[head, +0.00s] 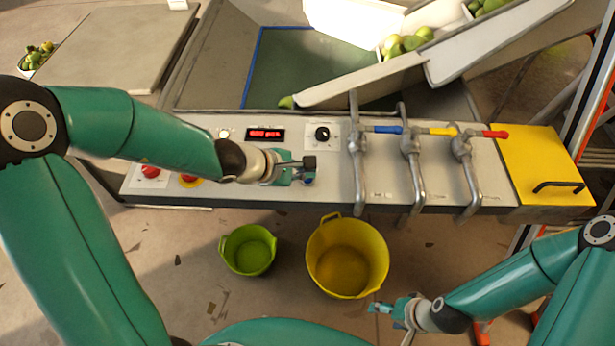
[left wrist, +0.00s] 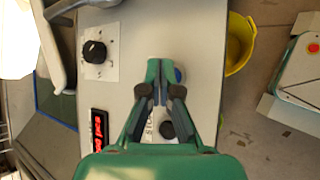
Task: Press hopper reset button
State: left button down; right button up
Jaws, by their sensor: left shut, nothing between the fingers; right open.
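A blue button (left wrist: 178,75) shows in the left wrist view, partly covered by the fingertips of my left gripper (left wrist: 163,80). A black round control (left wrist: 167,130) sits near it, with lettering partly covered by a finger. My left gripper (head: 306,169) is shut and empty over the control panel (head: 335,180), below the black knob (head: 322,133). No reset label is readable. My right gripper (head: 388,312) is open and empty, in front of the panel at lower right.
The panel also has a red display (head: 265,134), a white button (head: 224,134), a red button (head: 150,171) and a yellow-ringed red button (head: 188,181). Several pipe valves with coloured handles (head: 411,146) rise at right. Green (head: 248,250) and yellow (head: 346,257) buckets stand on the floor.

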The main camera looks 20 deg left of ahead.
pick_arm(q)
jog(key=shift+f+b, duration=0.4)
jog(key=shift+b, duration=0.1)
dwell(0.3)
jog(key=shift+r, duration=0.15)
jog(key=shift+r+p, duration=0.65)
dwell(0.3)
notch_tip(320, 180, up, 5)
jog(key=p, duration=0.4)
dwell(0.7)
